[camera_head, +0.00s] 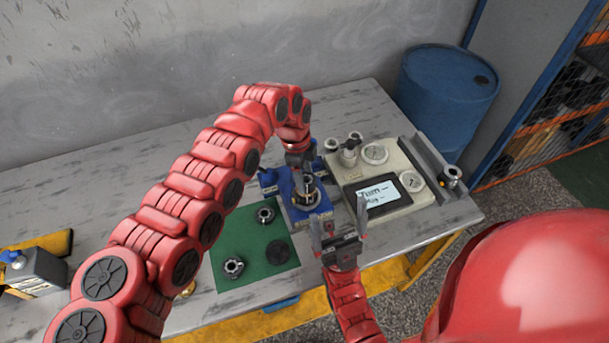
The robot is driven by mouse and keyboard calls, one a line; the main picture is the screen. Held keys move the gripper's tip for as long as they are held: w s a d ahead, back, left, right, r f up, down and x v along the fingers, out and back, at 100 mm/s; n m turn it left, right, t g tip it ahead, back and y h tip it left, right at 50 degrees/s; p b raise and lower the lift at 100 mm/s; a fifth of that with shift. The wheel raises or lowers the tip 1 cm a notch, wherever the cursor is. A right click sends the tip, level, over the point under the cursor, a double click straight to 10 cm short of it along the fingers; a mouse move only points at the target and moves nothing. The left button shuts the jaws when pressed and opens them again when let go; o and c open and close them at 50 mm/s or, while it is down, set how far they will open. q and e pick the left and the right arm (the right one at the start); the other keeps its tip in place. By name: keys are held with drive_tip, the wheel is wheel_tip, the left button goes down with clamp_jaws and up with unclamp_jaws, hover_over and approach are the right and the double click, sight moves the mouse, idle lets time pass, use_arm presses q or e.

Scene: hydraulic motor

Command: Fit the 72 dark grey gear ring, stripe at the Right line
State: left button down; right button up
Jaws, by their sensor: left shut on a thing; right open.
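A blue fixture (318,209) stands on the table with an upright grey metal core in it. A grey gear ring (306,198) appears to sit around the core, but its stripe and tooth marks are too small to read. My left gripper (303,163) points down at the back of the fixture. It is shut on a grey part at the core, mostly hidden by the gripper. My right gripper (338,220) is open and empty, in front and to the right of the fixture, with its fingers apart and pointing up in the picture.
A green mat (230,236) holds two grey gear parts (265,215) (233,267) and a dark round patch (278,252). A beige gauge panel (398,205) with a small screen stands right of the fixture. A blue barrel (446,95) stands behind. The table's left back is clear.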

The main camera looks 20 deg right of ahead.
idle(0.4)
use_arm(q)
unclamp_jaws()
idle(0.4)
drive_tip(key=shift+r, duration=3.45)
